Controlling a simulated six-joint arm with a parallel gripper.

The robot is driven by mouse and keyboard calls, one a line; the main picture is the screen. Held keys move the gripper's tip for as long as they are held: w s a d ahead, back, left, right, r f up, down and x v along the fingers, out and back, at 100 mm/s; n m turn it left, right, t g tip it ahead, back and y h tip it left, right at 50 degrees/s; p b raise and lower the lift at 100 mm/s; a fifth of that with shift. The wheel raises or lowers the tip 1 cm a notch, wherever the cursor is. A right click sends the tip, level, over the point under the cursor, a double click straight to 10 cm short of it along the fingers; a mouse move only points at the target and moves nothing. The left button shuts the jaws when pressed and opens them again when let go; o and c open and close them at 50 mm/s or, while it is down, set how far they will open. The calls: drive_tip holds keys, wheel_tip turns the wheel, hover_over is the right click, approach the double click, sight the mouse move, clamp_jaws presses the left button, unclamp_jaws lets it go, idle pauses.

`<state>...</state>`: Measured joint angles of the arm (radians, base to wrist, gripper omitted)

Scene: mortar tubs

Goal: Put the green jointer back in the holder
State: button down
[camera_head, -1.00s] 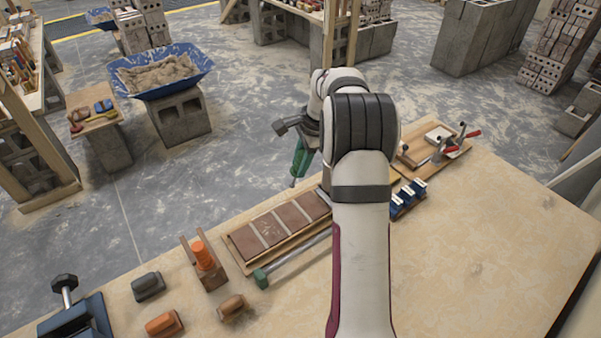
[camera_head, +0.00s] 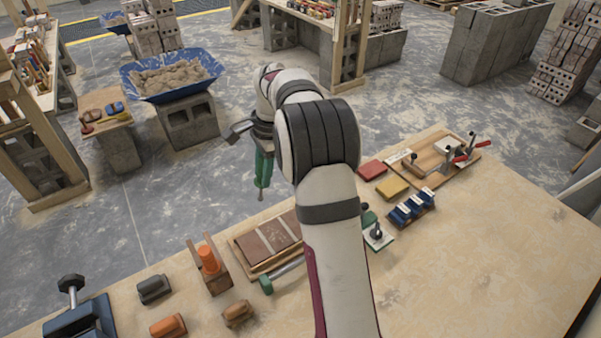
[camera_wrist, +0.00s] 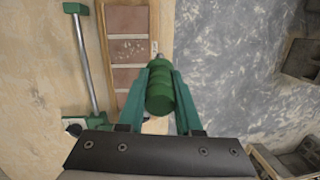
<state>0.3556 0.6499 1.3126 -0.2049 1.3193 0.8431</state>
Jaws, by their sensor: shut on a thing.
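The green jointer (camera_wrist: 160,92) has a ribbed green handle and a small metal tip. My gripper (camera_wrist: 160,75) is shut on its handle in the wrist view, one finger on each side. In the head view the jointer (camera_head: 261,188) hangs tip down at my gripper (camera_head: 264,160), off the surface, against the floor past the table's far edge. A wooden stand (camera_head: 217,281) with an orange ribbed piece in it is on the table, left of and nearer than my gripper. It looks like the holder, but I cannot tell for sure; its slots are not clear.
A tray of reddish brick tiles (camera_head: 270,240) lies by the table's far edge, with a green-ended metal bar (camera_head: 266,285) beside it. Grey (camera_head: 154,289) and orange (camera_head: 167,326) blocks lie left. Blue clamps (camera_head: 411,207) stand right. The table's right front (camera_head: 480,270) is clear.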

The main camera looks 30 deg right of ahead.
drive_tip(key=a+r+n+g+h, duration=0.1)
drive_tip(key=a+n, duration=0.1)
drive_tip(key=a, duration=0.7)
drive_tip(key=a+r+n, duration=0.2)
drive_tip(key=a, duration=0.7)
drive_tip(key=shift+s+a+f, duration=0.15)
drive_tip(key=shift+f, duration=1)
drive_tip(key=shift+s+a+f, duration=0.15)
drive_tip(key=shift+f, duration=1)
drive_tip(key=shift+f, duration=1.8)
drive_tip(key=shift+f, duration=1.2)
